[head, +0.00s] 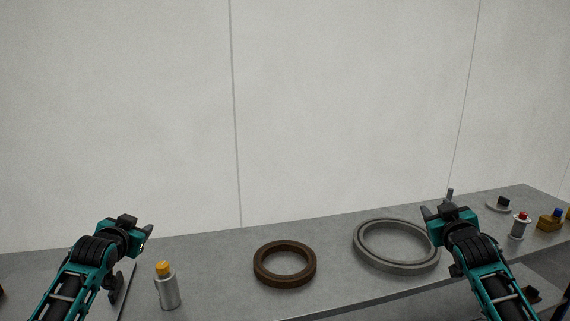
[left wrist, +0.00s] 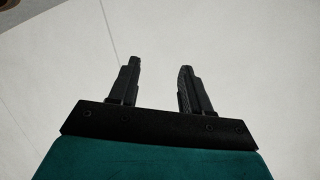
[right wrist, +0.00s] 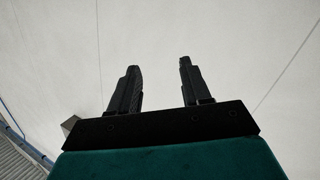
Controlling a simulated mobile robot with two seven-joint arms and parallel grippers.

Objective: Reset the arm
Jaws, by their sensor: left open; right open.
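My left gripper (head: 143,238) is raised at the left of the head view, above the grey bench. In the left wrist view its two black fingers (left wrist: 158,78) stand apart with nothing between them, against the pale wall. My right gripper (head: 438,208) is raised at the right, in front of the far rim of the grey ring. In the right wrist view its fingers (right wrist: 159,78) are also apart and empty, with plain wall behind. Both arms come up from the bottom edge of the head view.
The grey bench (head: 213,268) carries a silver bottle with an orange cap (head: 168,288), a brown ring (head: 285,264) and a large grey ring (head: 398,264). A red-topped canister (head: 520,226) and other small items stand at the far right. A pale wall (head: 340,110) rises behind.

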